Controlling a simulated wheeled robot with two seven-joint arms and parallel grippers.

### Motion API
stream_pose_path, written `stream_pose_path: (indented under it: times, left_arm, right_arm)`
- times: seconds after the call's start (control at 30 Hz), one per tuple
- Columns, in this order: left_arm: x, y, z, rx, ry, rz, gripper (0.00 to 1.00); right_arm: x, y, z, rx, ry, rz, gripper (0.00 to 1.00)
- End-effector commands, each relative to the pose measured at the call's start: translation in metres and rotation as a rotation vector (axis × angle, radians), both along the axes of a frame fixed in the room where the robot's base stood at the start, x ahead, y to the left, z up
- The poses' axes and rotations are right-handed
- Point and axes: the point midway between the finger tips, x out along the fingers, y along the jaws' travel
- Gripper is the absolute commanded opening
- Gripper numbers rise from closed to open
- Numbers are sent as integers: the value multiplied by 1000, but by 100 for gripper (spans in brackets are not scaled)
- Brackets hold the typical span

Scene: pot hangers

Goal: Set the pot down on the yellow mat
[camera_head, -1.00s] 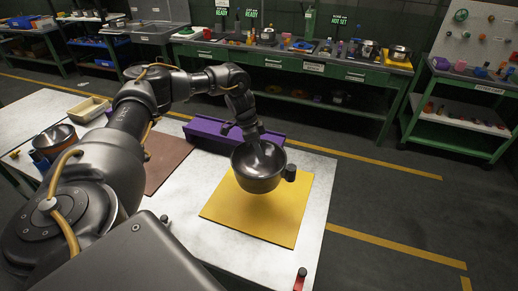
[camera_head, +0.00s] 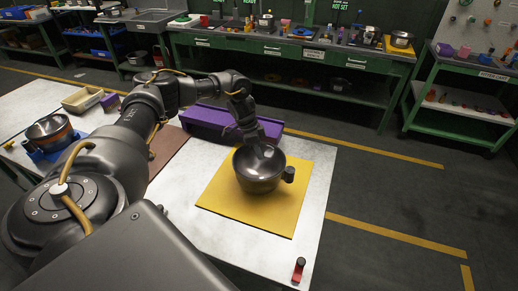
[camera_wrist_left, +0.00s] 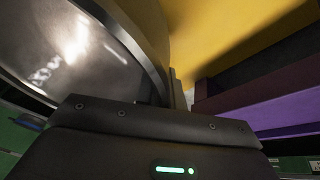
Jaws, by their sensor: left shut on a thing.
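The dark grey pot (camera_head: 257,178), with a short black handle on its right, is upright over the middle of the yellow mat (camera_head: 222,200). Its base is on the mat or very close above it; I cannot tell which. My left gripper (camera_head: 256,145) is shut on the pot's far rim. In the left wrist view the pot's shiny inside (camera_wrist_left: 65,45) fills the upper left, with the yellow mat (camera_wrist_left: 225,25) beyond it. The finger contact is mostly hidden. My right gripper is not in view.
A purple rack (camera_head: 215,120) stands just behind the mat. A brown mat (camera_head: 165,148) lies to its left. A second pot (camera_head: 48,130) stands at the far left. A red-and-black item (camera_head: 298,270) is at the table's front right edge.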

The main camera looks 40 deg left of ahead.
Motion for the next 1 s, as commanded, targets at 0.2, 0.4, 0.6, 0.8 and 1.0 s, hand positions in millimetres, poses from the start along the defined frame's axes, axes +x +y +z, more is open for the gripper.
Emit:
stream_pose_path:
  times: [0.2, 0.4, 0.6, 0.8, 1.0]
  left_arm:
    - [1, -1, -4, -2, -2, -1, 0]
    - [1, -1, -5, -2, -2, -1, 0]
    - [1, -1, -5, -2, -2, -1, 0]
    - [1, -1, -7, -2, -2, -1, 0]
    - [1, -1, -11, -3, -2, -1, 0]
  right_arm:
    - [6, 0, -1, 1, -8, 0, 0]
    - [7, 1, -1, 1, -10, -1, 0]
    - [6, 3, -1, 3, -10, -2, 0]
    - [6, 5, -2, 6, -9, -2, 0]
    - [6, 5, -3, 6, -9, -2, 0]
